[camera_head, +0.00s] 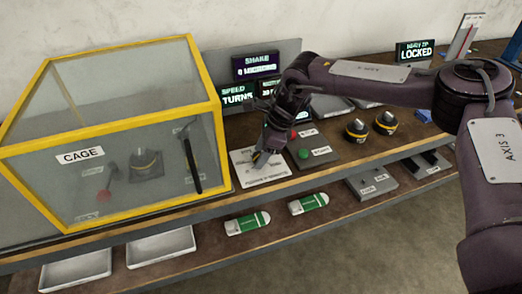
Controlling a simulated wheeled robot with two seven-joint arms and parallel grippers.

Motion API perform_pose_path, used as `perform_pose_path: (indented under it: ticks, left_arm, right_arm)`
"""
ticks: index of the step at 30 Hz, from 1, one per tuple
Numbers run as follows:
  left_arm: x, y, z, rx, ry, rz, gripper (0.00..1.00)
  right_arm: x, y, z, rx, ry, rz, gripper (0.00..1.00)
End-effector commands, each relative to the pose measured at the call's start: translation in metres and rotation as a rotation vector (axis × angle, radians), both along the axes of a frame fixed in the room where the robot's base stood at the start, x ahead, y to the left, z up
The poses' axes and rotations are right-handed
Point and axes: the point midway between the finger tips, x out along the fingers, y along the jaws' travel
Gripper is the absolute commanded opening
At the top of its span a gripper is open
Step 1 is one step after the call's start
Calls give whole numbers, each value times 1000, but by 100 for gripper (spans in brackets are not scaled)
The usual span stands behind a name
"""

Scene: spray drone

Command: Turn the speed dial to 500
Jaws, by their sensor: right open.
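My right arm reaches in from the right, and my right gripper (262,158) is low over a white plate (272,176) on the bench. The gripper is open, with its fingers pointing down, and it hides part of the plate. A dial under the fingers cannot be made out, and the plate's lettering is too small to read. A screen marked SPEED (235,94) stands behind, with the word TURNS showing and the rest partly covered. I see no 500. My left gripper is out of view.
A yellow-framed clear cage (110,137) stands close left of the gripper. Right of it are a red knob (293,134), a green knob (303,154) and two yellow-black knobs (356,130). A LOCKED screen (415,50) is at the back. Green-white packs (247,223) lie on the lower shelf.

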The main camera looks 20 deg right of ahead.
Motion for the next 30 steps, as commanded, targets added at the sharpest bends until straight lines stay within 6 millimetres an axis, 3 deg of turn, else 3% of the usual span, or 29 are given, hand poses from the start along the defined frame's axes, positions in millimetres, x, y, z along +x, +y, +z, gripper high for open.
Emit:
perform_pose_path:
  ticks: [3, 8, 18, 30]
  left_arm:
    - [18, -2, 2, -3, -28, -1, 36]
    - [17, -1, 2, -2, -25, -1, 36]
    - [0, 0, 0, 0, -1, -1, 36]
    - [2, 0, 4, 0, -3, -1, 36]
  right_arm:
    - [0, 1, -2, 0, -1, 0, 53]
    - [0, 1, -2, 0, -1, 0, 52]
    - [0, 1, -1, 0, -1, 0, 8]
    - [-1, 1, -1, 1, 1, -86, 8]
